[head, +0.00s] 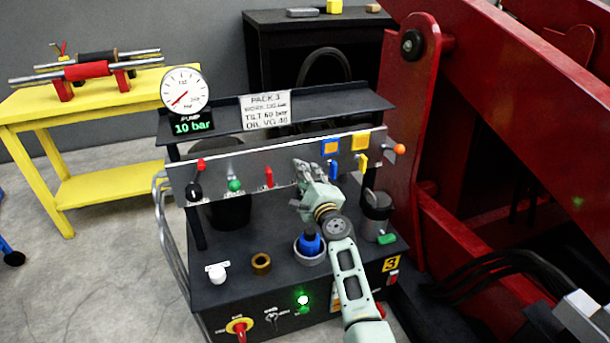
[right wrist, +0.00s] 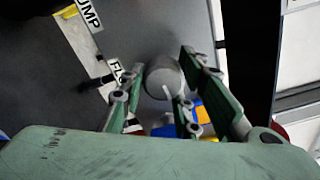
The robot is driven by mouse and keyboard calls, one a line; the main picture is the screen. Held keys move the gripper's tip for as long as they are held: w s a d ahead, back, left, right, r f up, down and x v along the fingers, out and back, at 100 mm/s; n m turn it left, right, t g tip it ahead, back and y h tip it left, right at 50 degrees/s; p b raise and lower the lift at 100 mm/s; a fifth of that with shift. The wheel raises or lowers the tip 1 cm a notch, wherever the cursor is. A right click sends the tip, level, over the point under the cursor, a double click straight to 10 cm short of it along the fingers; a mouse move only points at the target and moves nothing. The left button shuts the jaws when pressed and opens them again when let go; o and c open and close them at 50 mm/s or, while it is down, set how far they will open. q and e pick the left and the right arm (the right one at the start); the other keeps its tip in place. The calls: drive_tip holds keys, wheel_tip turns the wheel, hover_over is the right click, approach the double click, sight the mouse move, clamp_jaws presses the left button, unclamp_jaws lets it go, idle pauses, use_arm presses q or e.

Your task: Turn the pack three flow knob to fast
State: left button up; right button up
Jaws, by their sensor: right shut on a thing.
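Pack three is a dark power unit with a sloped metal control panel (head: 250,168), a sign reading PACK 3 (head: 265,110) and a yellow 3 plate (head: 391,263). My right gripper (head: 307,178) is at the middle of this panel and hides the flow knob in the head view. In the right wrist view, the grey round flow knob (right wrist: 163,78) sits between the fingers of my right gripper (right wrist: 158,95), beside a partly covered label starting FLO (right wrist: 115,68). The gripper is shut on the knob. A pale pointer line shows on the knob; its setting cannot be read. My left gripper is not in view.
Red (head: 269,176), green (head: 235,185), blue (head: 333,168) and yellow (head: 362,160) controls stand close along the panel. A dial gauge (head: 184,90) above reads 10 bar on its display. A red machine frame (head: 455,130) rises at right.

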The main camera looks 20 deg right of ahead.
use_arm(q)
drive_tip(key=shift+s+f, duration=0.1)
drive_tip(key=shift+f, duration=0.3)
use_arm(e)
drive_tip(key=shift+s+a+f+m, duration=0.1)
drive_tip(key=shift+a+f+m, duration=0.15)
drive_tip(key=shift+f+m, duration=0.3)
drive_tip(key=shift+r, duration=0.1)
drive_tip(key=o, duration=1)
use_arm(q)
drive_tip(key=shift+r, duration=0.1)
use_arm(e)
drive_tip(key=shift+o, duration=0.2)
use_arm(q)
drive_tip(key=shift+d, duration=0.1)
use_arm(e)
drive_tip(key=shift+r, duration=0.25)
drive_tip(key=shift+d, duration=0.1)
